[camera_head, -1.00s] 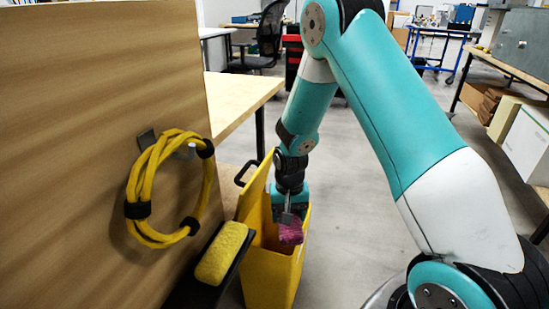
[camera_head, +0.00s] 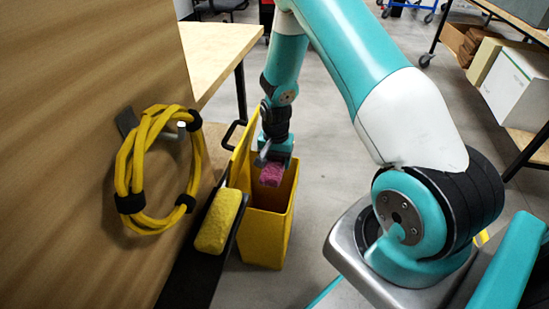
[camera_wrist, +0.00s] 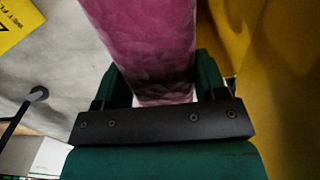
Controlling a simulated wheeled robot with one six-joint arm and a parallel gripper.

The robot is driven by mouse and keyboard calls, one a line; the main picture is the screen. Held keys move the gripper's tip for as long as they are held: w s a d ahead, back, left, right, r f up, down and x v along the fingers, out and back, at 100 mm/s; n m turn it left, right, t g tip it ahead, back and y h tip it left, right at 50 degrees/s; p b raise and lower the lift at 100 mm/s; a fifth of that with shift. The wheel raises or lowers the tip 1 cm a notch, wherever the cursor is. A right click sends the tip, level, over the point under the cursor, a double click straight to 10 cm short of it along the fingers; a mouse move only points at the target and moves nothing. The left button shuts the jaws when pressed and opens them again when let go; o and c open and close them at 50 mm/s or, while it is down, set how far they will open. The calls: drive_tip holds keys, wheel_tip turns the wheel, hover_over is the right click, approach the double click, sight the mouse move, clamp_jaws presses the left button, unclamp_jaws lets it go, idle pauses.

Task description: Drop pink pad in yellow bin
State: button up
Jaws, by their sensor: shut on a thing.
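The pink pad (camera_head: 271,174) is held in my gripper (camera_head: 272,163), over the open mouth of the yellow bin (camera_head: 265,236). The bin stands on the floor with its lid raised on the left side. In the wrist view the pink pad (camera_wrist: 150,45) fills the space between the two fingers of my gripper (camera_wrist: 165,80), which are shut on it. A yellow wall of the bin (camera_wrist: 290,70) shows at the right of that view. How far the pad's lower end is from the rim is hard to tell.
A yellow sponge (camera_head: 221,222) lies on a dark shelf left of the bin. A coiled yellow cable (camera_head: 140,175) hangs on the wooden panel (camera_head: 70,120). A wooden table (camera_head: 215,55) stands behind.

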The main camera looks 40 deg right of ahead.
wheel_tip(320, 180, down, 2)
drive_tip(key=shift+f+b, duration=0.25)
drive_tip(key=shift+b, duration=0.35)
drive_tip(key=shift+r, duration=0.1)
drive_tip(key=o, duration=1.1)
drive_tip(key=shift+c, duration=0.2)
wheel_tip(320, 180, up, 17)
drive_tip(key=p, duration=0.4)
drive_tip(key=shift+r+p, duration=0.2)
drive_tip(key=shift+p, duration=0.15)
